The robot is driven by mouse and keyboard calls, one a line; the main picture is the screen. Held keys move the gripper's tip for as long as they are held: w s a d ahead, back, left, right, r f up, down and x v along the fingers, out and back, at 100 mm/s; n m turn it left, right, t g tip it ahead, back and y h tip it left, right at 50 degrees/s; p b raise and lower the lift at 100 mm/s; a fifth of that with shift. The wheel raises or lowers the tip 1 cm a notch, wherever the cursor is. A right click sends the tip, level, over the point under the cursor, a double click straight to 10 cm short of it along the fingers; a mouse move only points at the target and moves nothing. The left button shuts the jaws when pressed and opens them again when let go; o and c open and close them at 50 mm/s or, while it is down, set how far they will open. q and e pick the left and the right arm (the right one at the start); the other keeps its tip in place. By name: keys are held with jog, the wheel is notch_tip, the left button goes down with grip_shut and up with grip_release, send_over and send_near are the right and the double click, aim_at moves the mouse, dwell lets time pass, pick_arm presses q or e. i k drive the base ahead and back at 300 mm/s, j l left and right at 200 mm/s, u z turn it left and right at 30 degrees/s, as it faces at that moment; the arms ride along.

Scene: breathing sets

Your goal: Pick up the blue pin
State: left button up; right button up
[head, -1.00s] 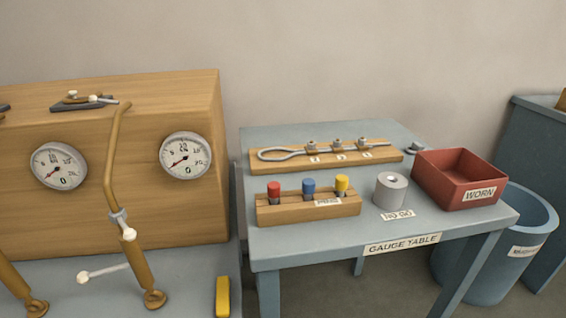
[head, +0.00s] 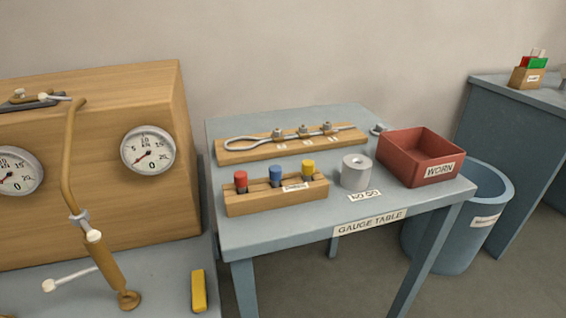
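The blue pin (head: 275,175) stands upright in a wooden pin block (head: 262,203) on the gauge table. It is between a red pin (head: 240,181) on its left and a yellow pin (head: 308,169) on its right. Only the coloured upper parts of the pins show clearly; their lower ends are hidden in the block. Neither of my grippers is in the head view.
The gauge table (head: 290,235) also holds a wooden board (head: 235,152) with a wire loop, a grey cylinder (head: 356,174) and a red WORN box (head: 409,172). A blue bin (head: 440,245) stands at right. A wooden gauge cabinet (head: 90,215) is at left.

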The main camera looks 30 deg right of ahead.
aim_at(275, 171)
jog(key=z, duration=1.4)
jog(key=l+u, duration=0.15)
jog(key=u, duration=0.3)
